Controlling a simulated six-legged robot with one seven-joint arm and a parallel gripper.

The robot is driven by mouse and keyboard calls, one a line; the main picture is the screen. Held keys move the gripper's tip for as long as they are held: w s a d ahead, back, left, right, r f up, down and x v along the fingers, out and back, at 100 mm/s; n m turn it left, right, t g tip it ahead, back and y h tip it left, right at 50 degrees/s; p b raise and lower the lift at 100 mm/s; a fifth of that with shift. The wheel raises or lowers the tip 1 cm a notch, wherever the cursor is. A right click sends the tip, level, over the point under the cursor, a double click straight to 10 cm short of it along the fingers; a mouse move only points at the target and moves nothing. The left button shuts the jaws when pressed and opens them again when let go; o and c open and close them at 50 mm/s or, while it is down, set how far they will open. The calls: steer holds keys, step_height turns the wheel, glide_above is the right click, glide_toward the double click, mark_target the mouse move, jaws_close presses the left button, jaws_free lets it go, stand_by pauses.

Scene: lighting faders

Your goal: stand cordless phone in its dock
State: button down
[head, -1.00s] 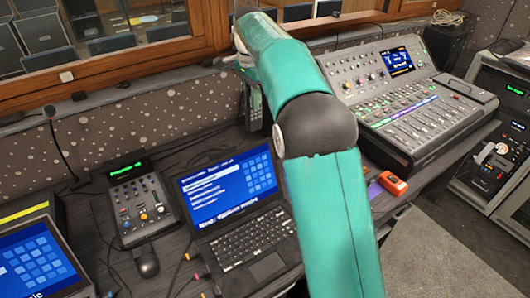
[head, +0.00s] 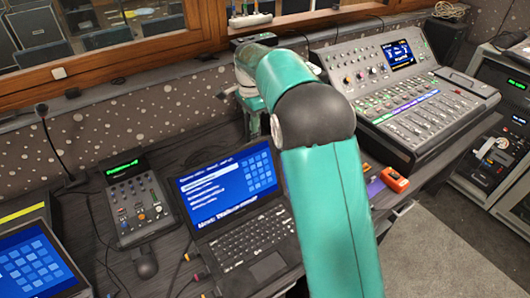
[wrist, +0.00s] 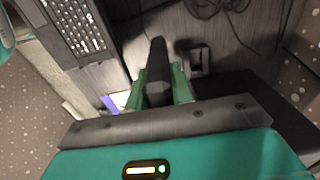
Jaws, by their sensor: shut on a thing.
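My gripper (wrist: 157,92) has green fingers closed on the sides of the black cordless phone (wrist: 158,68) in the wrist view. The phone's far end sticks out past the fingertips. A small dark squarish item (wrist: 195,58), which looks like the dock, is on the desk just right of the phone, with a gap between them in the picture. In the head view my gripper (head: 252,118) is partly behind my arm, above the desk behind the laptop. I cannot make out the phone or dock clearly there.
An open laptop (head: 240,235) stands in front of the gripper, with a small mixer (head: 140,205) to its left. A big mixing console (head: 415,100) stands to the right. An orange item (head: 394,179) lies on the desk. Cables (wrist: 215,8) lie near the dock.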

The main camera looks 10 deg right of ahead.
steer(key=w+d+f, duration=0.6)
steer(key=w+f, duration=0.6)
steer(key=f, duration=0.2)
steer(key=shift+w+d, duration=0.2)
stand_by(0.3)
steer(key=shift+f, duration=0.15)
steer(key=c, duration=1.2)
jaws_free()
steer(key=shift+c, duration=0.2)
